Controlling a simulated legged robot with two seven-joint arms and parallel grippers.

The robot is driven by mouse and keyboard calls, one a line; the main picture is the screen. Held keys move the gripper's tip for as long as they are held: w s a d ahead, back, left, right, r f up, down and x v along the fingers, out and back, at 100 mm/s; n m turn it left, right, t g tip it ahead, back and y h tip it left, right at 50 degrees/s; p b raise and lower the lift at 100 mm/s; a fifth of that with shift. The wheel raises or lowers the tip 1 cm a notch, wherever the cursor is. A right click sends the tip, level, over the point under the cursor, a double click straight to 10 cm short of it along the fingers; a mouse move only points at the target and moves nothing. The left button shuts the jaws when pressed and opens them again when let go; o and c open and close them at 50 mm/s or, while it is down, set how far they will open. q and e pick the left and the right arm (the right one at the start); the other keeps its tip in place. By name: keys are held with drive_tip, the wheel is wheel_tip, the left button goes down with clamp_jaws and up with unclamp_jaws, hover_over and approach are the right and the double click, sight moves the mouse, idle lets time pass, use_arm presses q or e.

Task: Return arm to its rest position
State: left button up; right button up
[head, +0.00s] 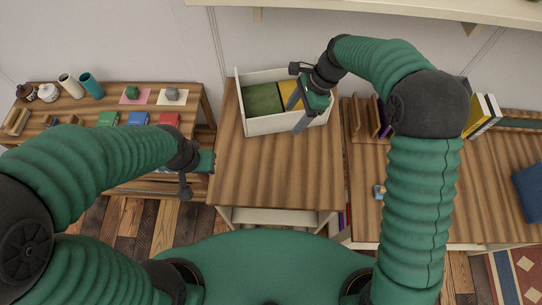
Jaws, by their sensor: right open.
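My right arm is green with black joints and reaches over the middle table. My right gripper (299,97) is open over the right side of a white bin (270,124), with one dark finger near the back and the other near the front wall. A green block or book (262,99) and a yellow one (288,92) lie in the bin; the gripper partly covers the yellow one. I see nothing held between the fingers. My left gripper (194,182) hangs over the gap between the left and middle tables; its jaw opening is unclear.
The middle tabletop (275,175) is clear in front of the bin. The left table holds cups (92,85), jars and several coloured items. The right table holds a wooden rack (362,120), upright books (483,115) and a small blue item (379,191). A shelf edge (400,10) runs above.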

drive_tip(key=s+b, duration=0.1)
drive_tip(key=s, duration=0.8)
drive_tip(key=s+d+n+t+h, duration=0.1)
drive_tip(key=s+d+n+h, duration=0.1)
drive_tip(key=s+d+n, duration=0.2)
drive_tip(key=s+d+f+n+t+h, duration=0.1)
drive_tip(key=s+d+n, duration=0.4)
drive_tip(key=d+n, duration=0.6)
drive_tip(key=shift+d+f+t+h, duration=0.15)
drive_tip(key=shift+f+t+h, duration=0.15)
drive_tip(key=shift+t+h, duration=0.4)
drive_tip(key=shift+s, duration=0.1)
idle(0.5)
